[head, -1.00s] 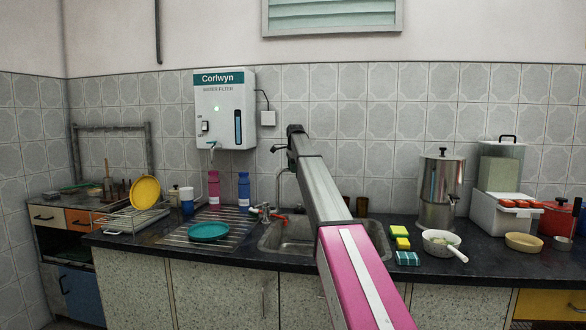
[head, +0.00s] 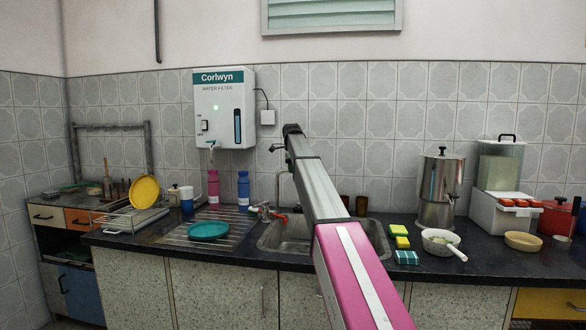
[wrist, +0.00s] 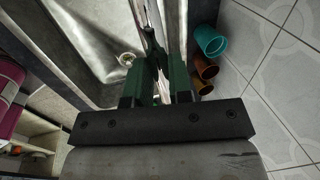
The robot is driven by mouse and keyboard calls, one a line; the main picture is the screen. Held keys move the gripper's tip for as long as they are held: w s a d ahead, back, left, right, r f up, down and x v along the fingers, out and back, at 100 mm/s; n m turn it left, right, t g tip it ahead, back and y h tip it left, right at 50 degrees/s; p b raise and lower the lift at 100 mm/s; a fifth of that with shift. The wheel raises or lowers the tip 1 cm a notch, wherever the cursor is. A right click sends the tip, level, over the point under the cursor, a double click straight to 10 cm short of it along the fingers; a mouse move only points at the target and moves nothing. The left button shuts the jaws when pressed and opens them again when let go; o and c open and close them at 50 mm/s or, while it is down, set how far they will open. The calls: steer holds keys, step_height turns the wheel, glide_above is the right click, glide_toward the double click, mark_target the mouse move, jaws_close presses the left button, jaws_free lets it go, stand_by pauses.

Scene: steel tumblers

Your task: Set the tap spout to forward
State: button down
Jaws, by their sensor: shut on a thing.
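The tap spout (head: 278,188) is a thin silver curved pipe at the back of the steel sink (head: 270,240). In the head view its upper bend runs behind my arm, so where its end points cannot be told there. In the wrist view my gripper (wrist: 157,78) has dark green fingers closed around a narrow shiny metal part of the spout (wrist: 155,45). The drain (wrist: 127,58) shows in the basin to the left of the fingers. My gripper is hidden behind my arm in the head view.
A teal cup (wrist: 209,40), an orange cup (wrist: 205,68) and a brown cup (wrist: 200,86) stand close beside my gripper, by the tiled wall. A teal plate (head: 208,230) is on the left drainboard.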

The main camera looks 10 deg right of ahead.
steer(key=s+a+m+h, duration=0.1)
steer(key=s+a+m, duration=0.2)
steer(key=s+m, duration=0.2)
steer(key=shift+s+a+m+g, duration=0.2)
steer(key=shift+s+m+g, duration=0.15)
steer(key=shift+m+g, duration=0.05)
stand_by(0.3)
steer(key=c, duration=1)
jaws_free()
steer(key=shift+a, duration=0.1)
steer(key=shift+c, duration=0.2)
steer(key=v, duration=1.1)
steer(key=shift+f, duration=0.1)
